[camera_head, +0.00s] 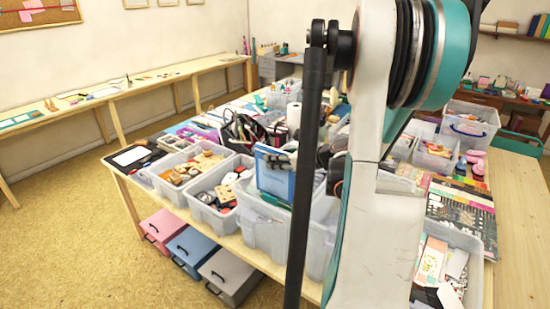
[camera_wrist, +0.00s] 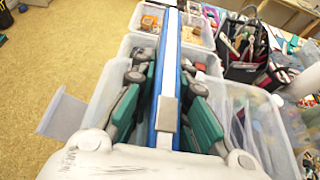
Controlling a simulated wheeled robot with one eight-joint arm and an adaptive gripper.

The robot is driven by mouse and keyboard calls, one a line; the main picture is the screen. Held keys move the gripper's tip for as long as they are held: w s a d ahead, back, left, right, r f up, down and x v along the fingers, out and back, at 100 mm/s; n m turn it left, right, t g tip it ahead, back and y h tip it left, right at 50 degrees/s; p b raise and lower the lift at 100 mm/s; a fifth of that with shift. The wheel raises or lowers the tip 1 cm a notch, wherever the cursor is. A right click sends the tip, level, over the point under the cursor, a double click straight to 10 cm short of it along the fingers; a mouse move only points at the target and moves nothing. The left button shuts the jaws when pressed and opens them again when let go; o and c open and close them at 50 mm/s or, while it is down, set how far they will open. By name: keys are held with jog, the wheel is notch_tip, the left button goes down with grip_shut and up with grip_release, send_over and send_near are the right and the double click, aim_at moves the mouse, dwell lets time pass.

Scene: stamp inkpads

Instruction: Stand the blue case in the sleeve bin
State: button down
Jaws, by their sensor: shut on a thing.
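The blue case (camera_head: 272,174) is upright in the head view, at the mouth of a clear plastic bin, the sleeve bin (camera_head: 262,234). Its lower edge is near the bin's rim; I cannot tell how deep it reaches. In the wrist view the case (camera_wrist: 169,60) shows edge-on, a thin slab with a pale spine and blue sides. My gripper (camera_wrist: 168,92) is shut on it, with teal and dark fingers on either side. The bin's walls (camera_wrist: 270,130) show below and around the fingers. My arm hides part of the case and bin in the head view.
Clear bins of wooden stamps (camera_head: 186,168) and inkpads (camera_head: 220,190) stand left of the sleeve bin. A dark caddy of tools (camera_wrist: 245,45) is close on the right in the wrist view.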

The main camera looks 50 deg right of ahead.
aim_at(275, 196)
jog(key=shift+f+b, duration=3.8)
jog(key=shift+f, duration=1.6)
jog(key=c, duration=1.5)
grip_release()
jog(key=shift+s, duration=0.1)
jog(key=v, duration=1.2)
